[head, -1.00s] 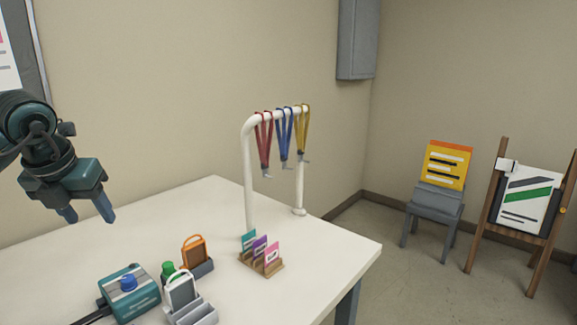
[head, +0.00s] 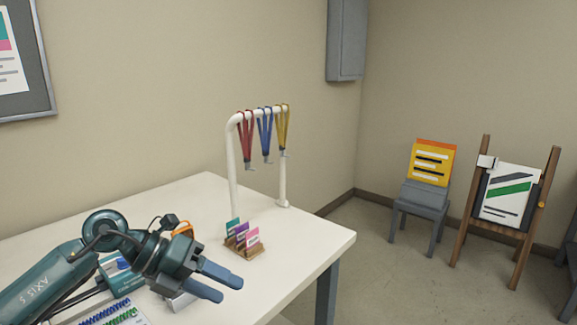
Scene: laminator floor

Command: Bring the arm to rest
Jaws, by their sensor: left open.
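My left arm comes in from the lower left in the head view. Its gripper (head: 222,282) is open and empty, with two blue-grey fingers pointing right, over the front part of the white table (head: 325,241). The arm and gripper partly hide the teal laminator (head: 119,277) and nearly all of a grey holder behind them. An orange-framed badge (head: 184,229) just shows above the wrist. My right gripper does not show.
A white rack (head: 233,170) with red, blue and yellow lanyards (head: 265,135) stands on the table. A wooden holder (head: 246,251) with coloured cards sits in front of it. A grey chair (head: 425,198) and a wooden easel (head: 468,200) stand on the floor at right.

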